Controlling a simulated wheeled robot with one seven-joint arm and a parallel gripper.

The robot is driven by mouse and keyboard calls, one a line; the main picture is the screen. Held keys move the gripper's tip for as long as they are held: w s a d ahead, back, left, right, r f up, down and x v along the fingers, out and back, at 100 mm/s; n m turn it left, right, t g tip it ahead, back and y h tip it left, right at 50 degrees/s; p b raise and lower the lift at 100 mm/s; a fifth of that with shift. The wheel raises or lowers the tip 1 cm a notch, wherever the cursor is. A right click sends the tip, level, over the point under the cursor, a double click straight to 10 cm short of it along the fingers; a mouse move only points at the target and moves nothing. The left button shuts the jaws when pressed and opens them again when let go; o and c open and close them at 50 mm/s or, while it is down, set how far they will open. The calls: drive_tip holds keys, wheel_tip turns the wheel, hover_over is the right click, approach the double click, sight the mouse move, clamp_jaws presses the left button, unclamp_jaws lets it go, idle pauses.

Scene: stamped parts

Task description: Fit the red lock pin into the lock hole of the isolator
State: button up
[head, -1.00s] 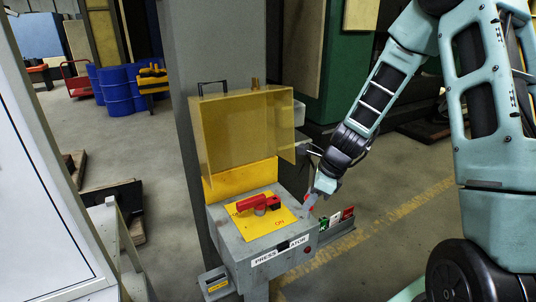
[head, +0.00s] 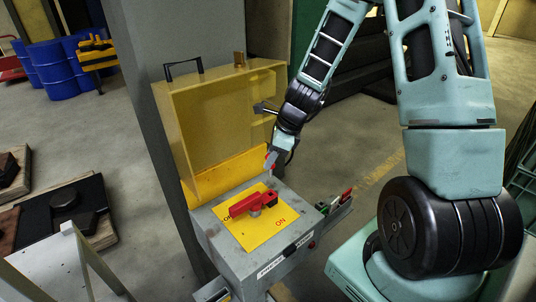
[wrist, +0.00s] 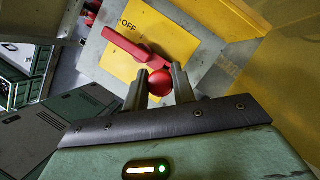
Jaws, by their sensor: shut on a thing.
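The isolator is a grey box (head: 222,243) with a yellow plate (head: 263,236) on its sloping top. Its red handle (head: 247,204) lies across the plate, one end beside the OFF lettering; the handle (wrist: 133,45) also shows in the wrist view. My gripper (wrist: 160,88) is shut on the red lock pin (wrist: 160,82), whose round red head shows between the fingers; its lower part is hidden. In the head view my gripper (head: 272,168) is above the box's back right part, beside the open cover. I cannot make out the lock hole.
The see-through yellow cover (head: 205,125) stands open behind the plate, close to my gripper's left. A small rack (head: 335,212) with green and red items juts from the box's right side. A grey pillar (head: 150,90) stands behind the box at left.

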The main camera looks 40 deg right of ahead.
drive_tip(key=b, duration=0.5)
hover_over(266, 193)
drive_tip(key=s+d, duration=0.1)
drive_tip(key=shift+f, duration=2.9)
drive_tip(key=shift+f+b, duration=2.45)
drive_tip(key=shift+f, duration=0.2)
drive_tip(key=o, duration=1)
drive_tip(key=shift+o, duration=0.2)
drive_tip(key=v, duration=1.7)
drive_tip(key=shift+r, duration=0.3)
